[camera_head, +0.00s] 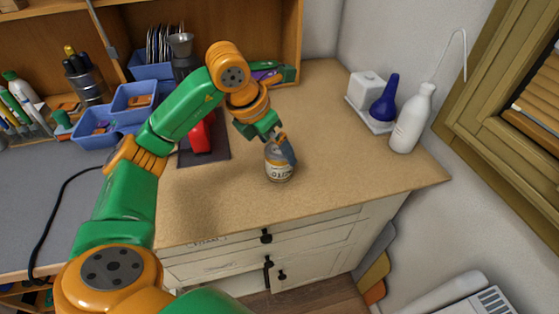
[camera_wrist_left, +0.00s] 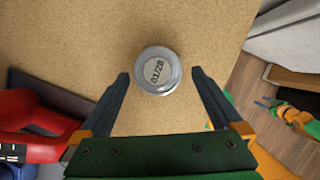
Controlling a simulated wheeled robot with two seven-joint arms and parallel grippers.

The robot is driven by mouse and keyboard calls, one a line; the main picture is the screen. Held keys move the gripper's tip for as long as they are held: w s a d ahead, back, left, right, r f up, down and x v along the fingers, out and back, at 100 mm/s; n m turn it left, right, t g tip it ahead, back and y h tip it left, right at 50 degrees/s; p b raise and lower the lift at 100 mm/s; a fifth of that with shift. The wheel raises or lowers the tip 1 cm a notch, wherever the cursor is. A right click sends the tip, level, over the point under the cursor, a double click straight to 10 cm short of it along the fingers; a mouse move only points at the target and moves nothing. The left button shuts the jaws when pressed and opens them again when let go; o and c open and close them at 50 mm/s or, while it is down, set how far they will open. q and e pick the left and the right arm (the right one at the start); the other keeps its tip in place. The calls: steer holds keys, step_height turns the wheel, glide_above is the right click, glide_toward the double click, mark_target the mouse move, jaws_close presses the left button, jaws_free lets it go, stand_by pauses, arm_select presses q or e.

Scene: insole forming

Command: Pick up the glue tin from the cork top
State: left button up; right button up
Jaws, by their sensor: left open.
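The glue tin (camera_head: 279,168) stands upright on the cork top (camera_head: 345,150), a short can with a pale label. In the left wrist view its round lid (camera_wrist_left: 157,71) shows a stamp with dark figures. My left gripper (camera_head: 283,147) comes down over the tin from above. In the left wrist view its two dark fingers (camera_wrist_left: 160,76) are apart, one on each side of the tin, with a gap on both sides. In the head view a finger hides part of the tin's top.
A red object (camera_head: 201,136) on a dark mat (camera_head: 217,150) is left of the tin. A white bottle (camera_head: 411,122) and a blue bulb bottle (camera_head: 385,103) stand at the back right. Blue bins (camera_head: 132,101) stand at the left. Cork right of the tin is clear.

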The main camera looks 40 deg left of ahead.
mark_target(278, 170)
arm_select(q)
steer(key=x, duration=0.5)
steer(key=shift+a+f+p, duration=0.2)
steer(key=shift+f+p, duration=0.15)
steer(key=shift+p, duration=0.05)
steer(key=shift+r, duration=0.15)
steer(key=c, duration=1.5)
